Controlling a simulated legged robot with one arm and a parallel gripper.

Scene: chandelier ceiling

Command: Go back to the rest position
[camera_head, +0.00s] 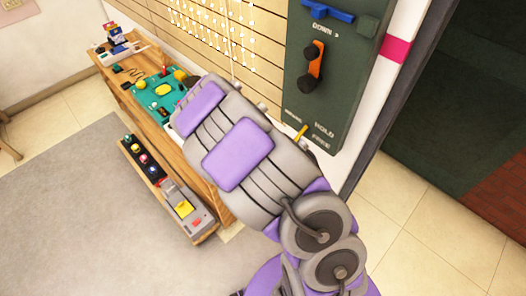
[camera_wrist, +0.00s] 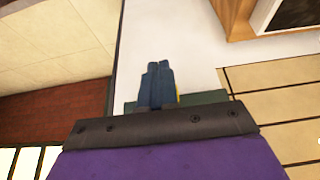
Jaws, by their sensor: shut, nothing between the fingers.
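My gripper (camera_wrist: 158,70) shows in the wrist view as two dark blue fingers side by side, shut with nothing between them. Behind the fingers are a dark, bolted edge and a purple surface of my own arm. In the head view my purple and grey arm reaches up across the middle, and the gripper's fingers cannot be made out there. A dark green wall panel (camera_head: 341,50) with an orange lever (camera_head: 315,62) and a blue handle (camera_head: 328,11) is just right of the arm.
A wooden bench (camera_head: 127,98) with a green mat (camera_head: 148,98) stands along the slatted wall (camera_head: 270,20) at left, partly behind my arm. A low tray (camera_head: 150,163) of small items runs along its front. The grey floor mat (camera_head: 80,210) is clear. A dark opening (camera_head: 465,110) lies right.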

